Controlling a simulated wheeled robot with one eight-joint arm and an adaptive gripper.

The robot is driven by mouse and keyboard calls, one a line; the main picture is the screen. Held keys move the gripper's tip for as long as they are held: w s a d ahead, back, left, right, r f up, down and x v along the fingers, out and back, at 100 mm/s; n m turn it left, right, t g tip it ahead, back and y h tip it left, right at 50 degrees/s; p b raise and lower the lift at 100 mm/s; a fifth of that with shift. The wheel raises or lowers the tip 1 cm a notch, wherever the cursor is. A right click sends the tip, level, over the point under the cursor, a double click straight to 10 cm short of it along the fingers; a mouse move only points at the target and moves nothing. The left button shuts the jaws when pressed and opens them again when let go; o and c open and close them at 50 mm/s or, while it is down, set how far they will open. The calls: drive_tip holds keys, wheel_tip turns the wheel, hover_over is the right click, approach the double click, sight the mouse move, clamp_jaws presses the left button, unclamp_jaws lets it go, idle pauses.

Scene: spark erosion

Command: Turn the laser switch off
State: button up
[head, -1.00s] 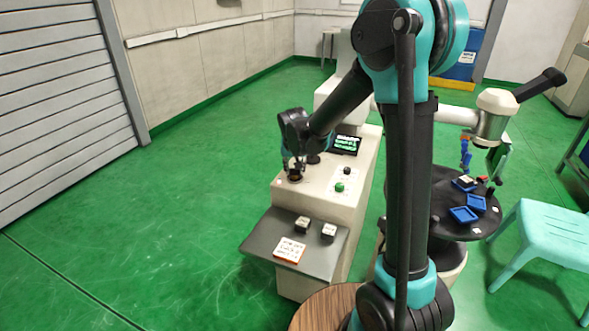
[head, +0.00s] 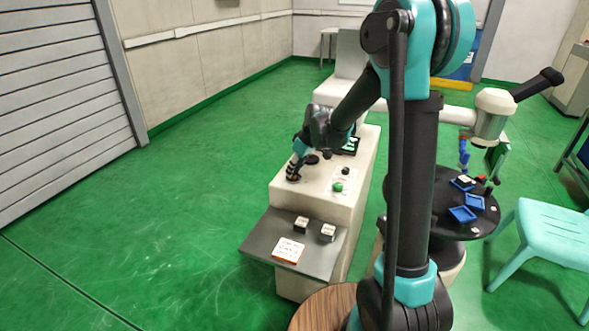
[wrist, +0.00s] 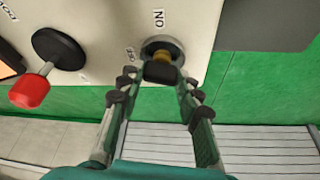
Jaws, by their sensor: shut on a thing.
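A switch with a black handle (wrist: 160,72) on a brass stem sits in a grey ring on the pale machine panel (wrist: 120,25). ON and OFF labels are beside the ring; the handle's exact setting is hard to tell. My gripper (wrist: 156,84) has a finger on either side of the handle and is shut on it. In the head view my gripper (head: 292,178) reaches down, tilted, to the near left corner of the machine top (head: 318,195) and hides the switch there.
A red-tipped lever (wrist: 30,92) on a black round base stands left of the switch in the wrist view. The head view shows a green button (head: 338,187), a small black screen (head: 351,146) and a grey shelf (head: 270,238) with two small blocks.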

drive_tip(key=shift+w+n+g+y, duration=0.1)
drive_tip(key=shift+n+g+y, duration=0.3)
drive_tip(key=shift+n, duration=1.2)
drive_tip(key=shift+d, duration=0.1)
drive_tip(key=o, duration=1.2)
drive_tip(key=shift+c, duration=0.2)
drive_tip(key=shift+r, duration=0.1)
drive_tip(key=v, duration=1.1)
drive_tip(key=shift+r, duration=0.45)
drive_tip(key=shift+d, duration=0.1)
